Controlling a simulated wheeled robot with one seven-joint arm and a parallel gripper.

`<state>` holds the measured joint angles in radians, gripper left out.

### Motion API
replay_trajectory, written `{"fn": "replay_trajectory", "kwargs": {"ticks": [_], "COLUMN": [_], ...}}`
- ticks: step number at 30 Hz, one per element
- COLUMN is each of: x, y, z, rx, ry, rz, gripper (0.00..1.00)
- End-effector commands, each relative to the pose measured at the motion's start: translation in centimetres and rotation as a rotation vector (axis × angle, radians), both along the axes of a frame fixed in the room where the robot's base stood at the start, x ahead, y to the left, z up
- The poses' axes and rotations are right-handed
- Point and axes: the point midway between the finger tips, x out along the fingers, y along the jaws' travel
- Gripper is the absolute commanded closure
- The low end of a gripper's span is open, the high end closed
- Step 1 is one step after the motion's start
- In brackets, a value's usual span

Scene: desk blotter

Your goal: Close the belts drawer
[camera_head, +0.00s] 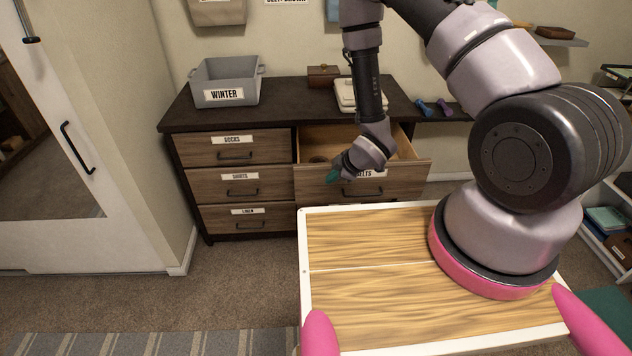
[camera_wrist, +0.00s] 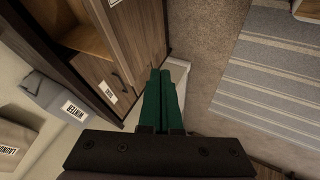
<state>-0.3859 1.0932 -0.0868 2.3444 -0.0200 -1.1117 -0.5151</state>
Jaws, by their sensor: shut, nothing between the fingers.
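The belts drawer (camera_head: 402,184) is pulled out at the top right of the dresser, with its light wooden inside showing. Its label is partly hidden by my arm, with only the last letters readable. A dark handle sits on its front, partly covered. My gripper (camera_head: 333,175) has green fingers and is at the left part of the drawer front. In the wrist view the green fingers (camera_wrist: 161,95) lie together, with nothing between them. The open drawer (camera_wrist: 85,28) is at the upper left there. I cannot tell whether the fingers touch the front.
The socks drawer (camera_head: 232,150), shirts drawer (camera_head: 225,185) and linen drawer (camera_head: 245,218) are shut on the left. A grey winter bin (camera_head: 225,82), a brown box (camera_head: 323,75) and a pale item (camera_head: 345,93) stand on the dresser top. Carpet lies in front.

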Motion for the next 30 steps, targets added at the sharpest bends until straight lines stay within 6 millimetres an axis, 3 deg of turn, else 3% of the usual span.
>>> {"fn": "replay_trajectory", "kwargs": {"ticks": [15, 21, 30], "x": [4.6, 7.6, 8.5], "y": [3.7, 3.6, 3.5], "z": [-7.9, -7.5, -7.5], "rx": [0.000, 0.001, 0.001], "ry": [0.001, -0.001, 0.001], "rz": [-0.001, -0.002, -0.004], "gripper": [1.00, 1.00, 1.00]}}
